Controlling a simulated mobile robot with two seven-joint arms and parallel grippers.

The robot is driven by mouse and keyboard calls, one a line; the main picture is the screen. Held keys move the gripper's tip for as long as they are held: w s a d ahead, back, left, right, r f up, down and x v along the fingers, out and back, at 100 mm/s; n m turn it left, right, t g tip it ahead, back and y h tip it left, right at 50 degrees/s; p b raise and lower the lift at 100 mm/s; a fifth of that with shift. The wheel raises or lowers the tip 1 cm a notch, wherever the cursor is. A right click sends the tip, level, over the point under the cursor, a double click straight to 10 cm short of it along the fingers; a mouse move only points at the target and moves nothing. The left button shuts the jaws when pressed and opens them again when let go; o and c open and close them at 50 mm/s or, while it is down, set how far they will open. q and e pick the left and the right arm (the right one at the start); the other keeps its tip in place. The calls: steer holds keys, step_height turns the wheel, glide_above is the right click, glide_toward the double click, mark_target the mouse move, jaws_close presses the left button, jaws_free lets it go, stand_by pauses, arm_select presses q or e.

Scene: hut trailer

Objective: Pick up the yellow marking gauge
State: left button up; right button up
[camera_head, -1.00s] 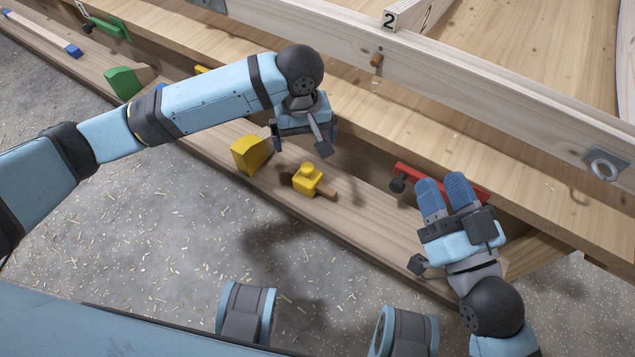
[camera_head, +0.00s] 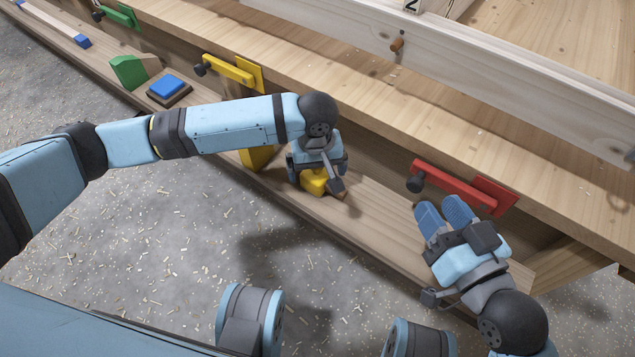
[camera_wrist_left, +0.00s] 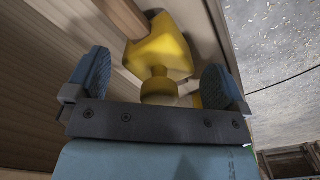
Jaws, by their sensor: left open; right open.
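The yellow marking gauge (camera_head: 314,183) lies on the lower wooden shelf, with a yellow block, a round yellow knob and a brown wooden stem. My left gripper (camera_head: 318,182) is right above it and hides much of it in the head view. In the left wrist view the gauge (camera_wrist_left: 160,52) sits between the two blue fingers of the open left gripper (camera_wrist_left: 160,82), its knob toward the palm. Gaps show on both sides, so the fingers look apart from it. My right gripper (camera_head: 445,217) is open and empty near the front edge of the shelf, at the right.
A yellow wedge-like block (camera_head: 257,158) stands just left of the gauge, partly behind my left arm. A red clamp (camera_head: 460,185) and a yellow clamp (camera_head: 232,70) are on the bench front. A green block (camera_head: 128,71) and a blue-topped block (camera_head: 168,87) lie farther left.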

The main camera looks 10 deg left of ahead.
arm_select(q)
steer(key=shift+f, duration=0.45)
arm_select(e)
steer(key=shift+f, duration=0.3)
arm_select(q)
steer(key=c, duration=0.8)
steer(key=shift+r, duration=0.15)
step_height(320, 180, up, 20)
steer(key=p, duration=0.8)
steer(key=shift+p, duration=0.35)
arm_select(e)
step_height(320, 180, up, 7)
steer(key=d+m+t+h, duration=0.1)
steer(key=t, duration=0.1)
steer(key=shift+d, duration=0.35)
